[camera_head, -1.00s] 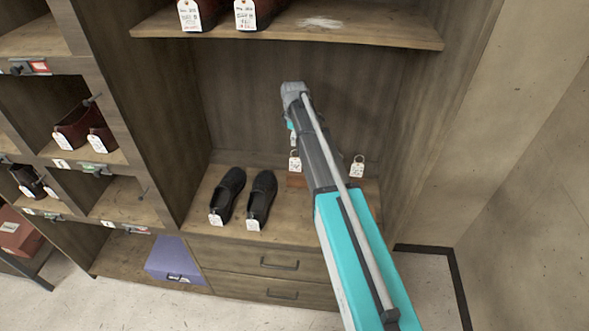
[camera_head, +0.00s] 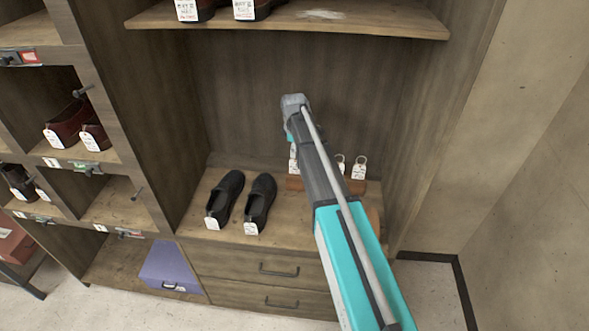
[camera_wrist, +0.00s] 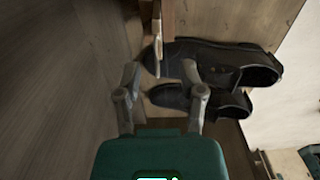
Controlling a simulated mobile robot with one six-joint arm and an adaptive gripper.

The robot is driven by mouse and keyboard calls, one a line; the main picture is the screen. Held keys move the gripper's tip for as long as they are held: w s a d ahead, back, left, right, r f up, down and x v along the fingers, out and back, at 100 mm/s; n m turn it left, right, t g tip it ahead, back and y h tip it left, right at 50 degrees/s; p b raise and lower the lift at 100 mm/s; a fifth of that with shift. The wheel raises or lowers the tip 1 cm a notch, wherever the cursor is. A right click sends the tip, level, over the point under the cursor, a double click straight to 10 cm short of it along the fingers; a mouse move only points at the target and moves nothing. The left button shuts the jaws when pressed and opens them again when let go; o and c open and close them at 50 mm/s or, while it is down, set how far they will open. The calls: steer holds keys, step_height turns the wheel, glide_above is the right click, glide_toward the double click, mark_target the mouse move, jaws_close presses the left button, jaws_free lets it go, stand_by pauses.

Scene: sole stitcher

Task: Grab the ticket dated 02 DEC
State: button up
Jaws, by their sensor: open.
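Several white tickets hang at a brown wooden rack (camera_head: 357,187) on the lower shelf. Two tickets (camera_head: 340,164) and (camera_head: 359,168) show right of my arm, and another ticket (camera_head: 293,157) shows at its left edge. Their print is too small to read, so I cannot tell which says 02 DEC. In the wrist view a pale ticket, nearly edge-on (camera_wrist: 157,42), is beside the brown rack (camera_wrist: 167,22). My gripper (camera_wrist: 161,70) is open and empty, with the ticket just ahead of its fingertips.
Black shoes (camera_head: 227,196) with tags stand left of the rack; they fill the right of the wrist view (camera_wrist: 215,62). A shelf board (camera_head: 330,22) is above, a side wall (camera_head: 440,110) at right. Drawers (camera_head: 275,268) are below.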

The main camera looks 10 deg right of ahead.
mark_target(295, 160)
steer(key=shift+f, duration=0.15)
steer(key=f+b, duration=0.5)
steer(key=shift+w+d, duration=0.1)
steer(key=shift+d, duration=0.15)
stand_by(0.3)
steer(key=shift+r, duration=0.1)
stand_by(0.3)
jaws_close()
